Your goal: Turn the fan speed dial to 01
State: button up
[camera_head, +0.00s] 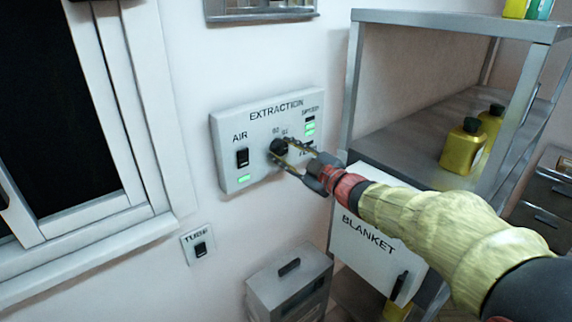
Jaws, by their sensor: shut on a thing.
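The grey extraction panel (229,147) is fixed to the wall, with the black fan speed dial (277,147) near its middle. My gripper (281,152) reaches in from the right, and its two fingers are closed around the dial. Small marks stand above the dial, one like 00 and one like 01; the dial's pointer cannot be made out. An AIR switch (242,157) with a lit green light below it sits on the panel's left. Lit green bars (310,129) show at the right under a label; my gripper partly covers the lower right of the panel.
A window (130,110) is at the left, with a small labelled switch plate (199,245) below the panel. A metal shelf (400,145) with yellow bottles (462,146) stands at the right, above a BLANKET box (372,238). A grey box (289,282) is below the panel.

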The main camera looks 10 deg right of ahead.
jog(key=n+b, duration=0.4)
jog(key=shift+f+n+b, duration=0.2)
jog(key=shift+n+b, duration=0.1)
jog(key=shift+b, duration=0.1)
jog(key=n+b, duration=0.3)
jog(key=n, duration=0.1)
jog(key=shift+r+b, duration=0.15)
jog(key=shift+b, duration=0.25)
jog(key=shift+n, duration=0.3)
jog(key=o, duration=1.1)
jog(key=shift+r, duration=0.1)
jog(key=shift+o, duration=0.3)
jog(key=v, duration=1.2)
